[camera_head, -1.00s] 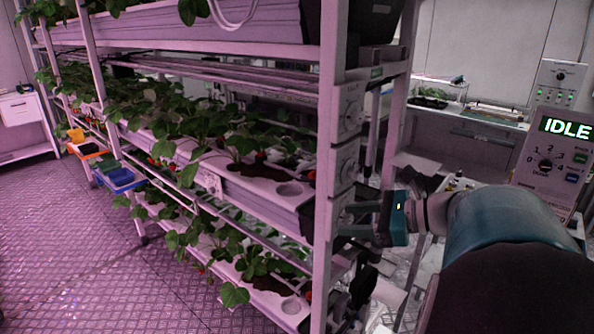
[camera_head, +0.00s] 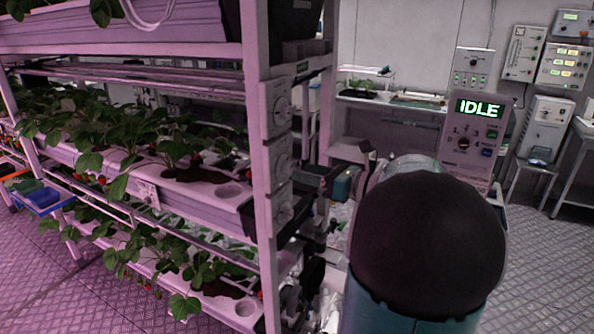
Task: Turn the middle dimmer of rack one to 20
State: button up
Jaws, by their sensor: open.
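Three grey dimmer boxes with round dials are stacked on the end post of the plant rack (camera_head: 262,190). The top dimmer (camera_head: 279,108) is highest, the middle dimmer (camera_head: 281,157) sits directly below it, and the bottom dimmer (camera_head: 284,208) is under that. The dial markings are too small to read. My gripper (camera_head: 305,180) is open, its dark fingers pointing left towards the post, just right of the middle and bottom dimmers. Its teal body shows, but my arm hides part of it. I cannot tell whether the fingertips touch anything; no dial is visibly between them.
Strawberry plants (camera_head: 125,135) fill the rack's shelves on the left. A control box (camera_head: 475,140) reading IDLE stands behind my arm. A bench (camera_head: 390,102) and wall panels are behind.

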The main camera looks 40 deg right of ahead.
aim_at(291, 169)
jog(key=shift+x, duration=1.7)
jog(key=c, duration=1)
